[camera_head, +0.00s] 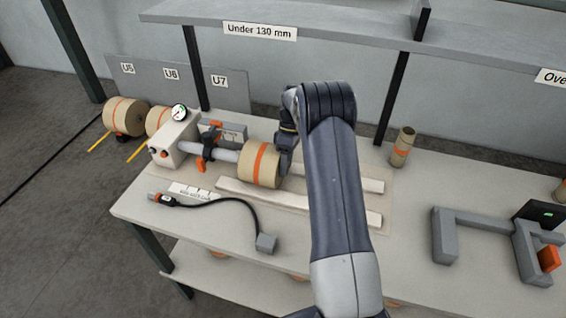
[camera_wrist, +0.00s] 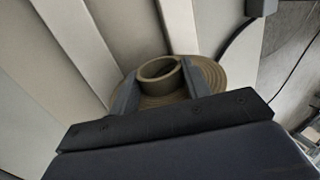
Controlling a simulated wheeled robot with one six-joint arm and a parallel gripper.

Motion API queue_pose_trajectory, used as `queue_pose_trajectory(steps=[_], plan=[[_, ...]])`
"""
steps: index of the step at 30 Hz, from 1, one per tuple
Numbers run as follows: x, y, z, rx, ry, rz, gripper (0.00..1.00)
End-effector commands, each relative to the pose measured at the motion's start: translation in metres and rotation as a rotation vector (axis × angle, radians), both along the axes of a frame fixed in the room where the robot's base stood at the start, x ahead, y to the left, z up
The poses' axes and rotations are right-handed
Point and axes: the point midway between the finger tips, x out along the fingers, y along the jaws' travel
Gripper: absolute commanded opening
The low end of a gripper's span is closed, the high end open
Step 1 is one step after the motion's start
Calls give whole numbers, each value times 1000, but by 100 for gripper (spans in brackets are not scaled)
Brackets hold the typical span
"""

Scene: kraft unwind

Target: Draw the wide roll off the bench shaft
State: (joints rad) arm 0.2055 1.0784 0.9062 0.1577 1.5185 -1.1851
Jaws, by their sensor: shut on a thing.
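The wide roll (camera_head: 259,164) is brown kraft paper with an orange band, and it sits at the right end of the grey bench shaft (camera_head: 222,154). The shaft runs out from a pale block (camera_head: 176,138) with a round gauge on top. My gripper (camera_head: 286,150) is at the roll's right end, partly hidden by my arm. In the wrist view, the fingers of my gripper (camera_wrist: 160,88) are shut on the core (camera_wrist: 160,72) that stands out of the roll's end face (camera_wrist: 208,74). Whether the shaft still reaches inside the roll is hidden.
Two pale rails (camera_head: 262,194) lie along the bench under and beside the roll. A black hose (camera_head: 235,203) lies in front. A small upright roll (camera_head: 402,147) and a grey bracket (camera_head: 483,222) stand to the right. A shelf (camera_head: 330,36) hangs above the back.

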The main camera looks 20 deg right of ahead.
Motion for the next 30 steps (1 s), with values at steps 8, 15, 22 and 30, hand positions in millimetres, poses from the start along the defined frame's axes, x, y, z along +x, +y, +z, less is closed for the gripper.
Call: queue_pose_trajectory(steps=[8, 15, 22, 30], plan=[[-3, -4, 0, -1, 2, 0, 13], [-3, -4, 0, -1, 2, 0, 53], [-3, -3, 0, -1, 1, 0, 71], [-1, -4, 2, -1, -1, 0, 71]])
